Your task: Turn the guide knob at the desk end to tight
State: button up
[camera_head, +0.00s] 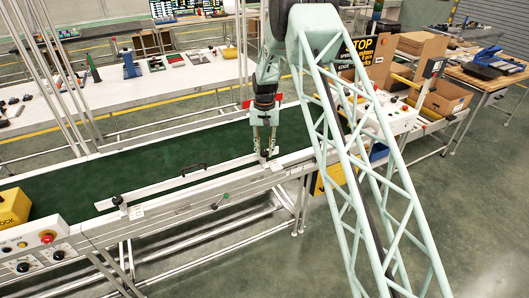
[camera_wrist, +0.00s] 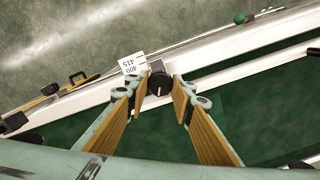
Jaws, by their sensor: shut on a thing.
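A white guide rail (camera_head: 190,181) runs along the near side of the green conveyor belt (camera_head: 150,165). A dark guide knob (camera_wrist: 158,83) with a pale pointer mark stands on the rail, beside a white scale plate (camera_wrist: 133,63) marked 400 and 415. My gripper (camera_head: 264,152) points down onto this knob in the head view. In the wrist view my gripper (camera_wrist: 160,88) has one finger on each side of the knob and is shut on it. The fingers partly hide the knob in the head view. A second black knob (camera_head: 118,201) stands at the rail's left end.
A black handle (camera_head: 194,168) rises from the rail's middle. A lever with a green ball (camera_head: 226,196) sticks out from the near frame. Cardboard boxes (camera_head: 440,98) stand at the right.

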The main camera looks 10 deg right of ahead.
jog(key=shift+m, duration=0.6)
jog(key=o, duration=0.8)
jog(key=shift+o, duration=0.2)
jog(key=shift+r, duration=0.15)
notch_tip(320, 180, up, 12)
dwell(0.4)
dwell(0.4)
